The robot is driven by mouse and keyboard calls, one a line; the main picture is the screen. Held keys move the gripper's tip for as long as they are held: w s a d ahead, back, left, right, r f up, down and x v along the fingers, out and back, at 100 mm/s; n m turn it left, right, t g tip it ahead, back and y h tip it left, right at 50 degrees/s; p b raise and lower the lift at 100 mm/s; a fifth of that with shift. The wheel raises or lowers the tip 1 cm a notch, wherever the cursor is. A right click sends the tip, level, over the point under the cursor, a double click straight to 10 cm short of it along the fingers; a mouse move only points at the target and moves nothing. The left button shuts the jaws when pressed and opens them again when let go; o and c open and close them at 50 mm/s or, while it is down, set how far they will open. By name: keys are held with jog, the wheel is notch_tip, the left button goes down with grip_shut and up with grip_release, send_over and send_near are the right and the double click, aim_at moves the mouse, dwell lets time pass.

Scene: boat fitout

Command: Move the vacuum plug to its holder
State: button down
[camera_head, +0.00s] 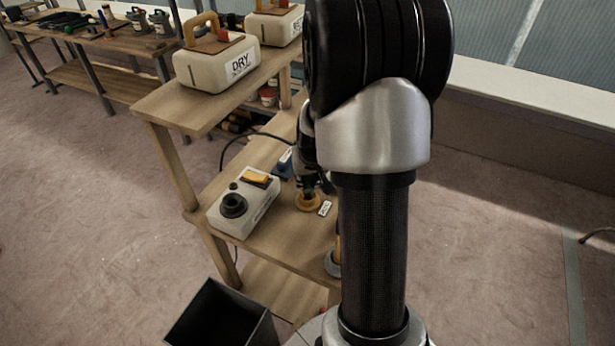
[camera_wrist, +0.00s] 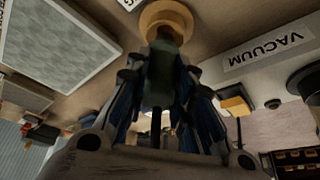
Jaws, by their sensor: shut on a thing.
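My gripper (camera_wrist: 163,75) is shut on the vacuum plug (camera_wrist: 158,80), a grey-green body between its dark fingers. In the wrist view, the plug's far end meets or overlaps a round yellow holder (camera_wrist: 165,15). I cannot tell whether the plug's end is inside the holder or only in front of it. In the head view, the holder (camera_head: 308,203) is on the middle shelf beside a small white label. My gripper (camera_head: 312,186) is just above it, partly hidden by my arm; the plug is hard to make out there.
A pale box marked VACUUM (camera_wrist: 268,53) is also in the head view (camera_head: 243,208), with a black round socket (camera_head: 233,205) and yellow switch (camera_head: 256,178). A black cable (camera_head: 228,148) arches behind.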

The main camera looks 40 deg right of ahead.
jog(key=shift+f+b, duration=1)
jog(key=shift+f, duration=0.2)
jog(key=c, duration=1.3)
grip_release()
jog(key=v, duration=1.2)
jog(key=s+a+r+n+y, duration=0.1)
jog(key=s+a+r, duration=0.15)
jog(key=a, duration=0.45)
jog(key=s+a+r+n, duration=0.15)
jog(key=a+r, duration=0.25)
jog(key=a, duration=0.4)
jog(key=s+a+r+n+y, duration=0.1)
jog(key=s+a+n, duration=0.2)
jog(key=s+a, duration=0.6)
jog(key=s, duration=0.3)
jog(key=shift+a+t, duration=0.35)
jog(key=shift+t, duration=0.05)
